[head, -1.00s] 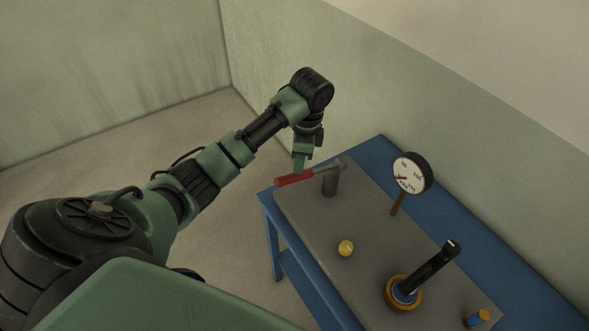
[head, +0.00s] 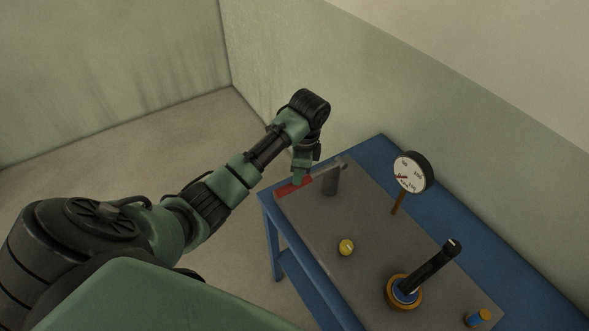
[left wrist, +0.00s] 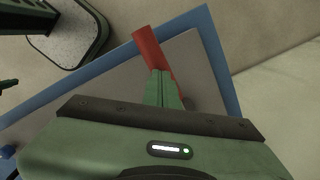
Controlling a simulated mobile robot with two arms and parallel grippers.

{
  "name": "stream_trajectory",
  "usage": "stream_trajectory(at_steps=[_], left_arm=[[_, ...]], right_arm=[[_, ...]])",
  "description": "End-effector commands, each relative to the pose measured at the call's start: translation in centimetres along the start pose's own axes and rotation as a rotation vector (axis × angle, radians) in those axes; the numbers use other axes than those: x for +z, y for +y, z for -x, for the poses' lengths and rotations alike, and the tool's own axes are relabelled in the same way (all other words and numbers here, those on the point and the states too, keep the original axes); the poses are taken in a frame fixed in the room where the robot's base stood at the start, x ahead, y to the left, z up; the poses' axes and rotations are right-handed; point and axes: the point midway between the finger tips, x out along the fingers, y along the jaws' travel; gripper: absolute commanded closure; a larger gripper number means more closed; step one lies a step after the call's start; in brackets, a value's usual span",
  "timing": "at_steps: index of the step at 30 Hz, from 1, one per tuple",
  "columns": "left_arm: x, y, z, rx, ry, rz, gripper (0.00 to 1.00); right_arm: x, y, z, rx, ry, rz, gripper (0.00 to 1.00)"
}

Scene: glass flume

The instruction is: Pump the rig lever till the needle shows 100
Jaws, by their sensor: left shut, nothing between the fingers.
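The rig lever has a red handle (head: 288,189) and a grey bar, pivoted on a dark grey post (head: 331,181) at the far left of the grey plate. My left gripper (head: 300,178) is shut and empty, pointing down with its fingertips at the top of the red handle. In the left wrist view the closed fingers (left wrist: 163,90) overlap the red handle (left wrist: 148,46), seemingly touching it. The handle slopes down toward its free end. The round white gauge (head: 409,172) stands behind on a brown stem. Its red needle points left; the exact reading is too small to tell. My right gripper is out of view.
The grey plate (head: 345,215) lies on a blue table (head: 500,262). It also bears a yellow knob (head: 346,247), a black stick in an orange-ringed base (head: 404,293) and a small blue-and-orange cylinder (head: 478,318). A wall runs behind the table.

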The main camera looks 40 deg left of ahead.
Motion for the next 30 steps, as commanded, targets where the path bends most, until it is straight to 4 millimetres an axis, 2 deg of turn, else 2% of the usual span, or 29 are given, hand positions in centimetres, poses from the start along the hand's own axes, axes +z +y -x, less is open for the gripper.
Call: stream_trajectory(at_steps=[5, 18, 23, 26, 30], left_arm=[[-0.2, 0.0, -1.3, 0.000, 0.001, -0.001, 1.00], [-0.3, 0.0, -1.2, -0.001, 0.003, -0.002, 1.00], [-1.8, 0.0, -0.2, -0.001, 0.004, -0.002, 1.00], [-3.0, 0.0, 0.0, -0.001, 0.004, -0.003, 1.00], [-3.1, 0.0, 0.0, -0.001, 0.002, -0.001, 1.00]], right_arm=[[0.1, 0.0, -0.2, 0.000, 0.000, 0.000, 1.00], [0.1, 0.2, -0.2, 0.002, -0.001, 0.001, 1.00], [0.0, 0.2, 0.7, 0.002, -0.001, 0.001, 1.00], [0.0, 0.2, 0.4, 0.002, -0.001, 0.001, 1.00], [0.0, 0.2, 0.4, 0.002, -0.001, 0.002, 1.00]])
